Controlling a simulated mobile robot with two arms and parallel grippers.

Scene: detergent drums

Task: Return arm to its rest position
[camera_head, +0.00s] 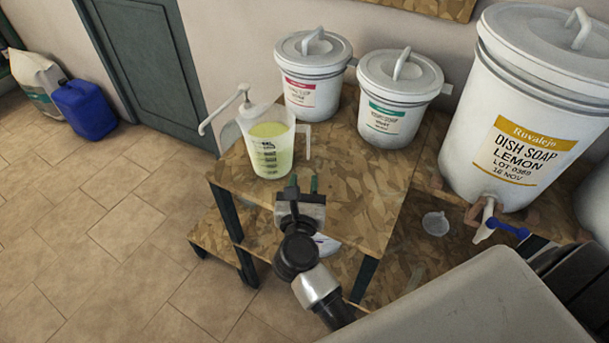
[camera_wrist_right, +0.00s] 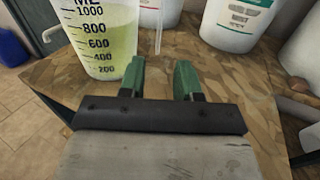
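My right gripper (camera_head: 304,184) is above the front part of the wooden stand's top (camera_head: 345,215). In the right wrist view its two green fingers (camera_wrist_right: 160,76) are apart with nothing between them. A clear measuring jug (camera_head: 268,150) of pale yellow-green liquid stands upright just beyond the gripper, to its left. It also shows in the right wrist view (camera_wrist_right: 105,40), apart from the fingers. My left gripper is not in view.
Two lidded white buckets (camera_head: 313,80) (camera_head: 393,105) stand behind the jug. A large dish soap drum (camera_head: 520,120) with a blue-handled tap is on the right. A small clear cup (camera_head: 435,223) sits below it. A blue canister (camera_head: 85,110) stands far left; the floor (camera_head: 100,240) there is clear.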

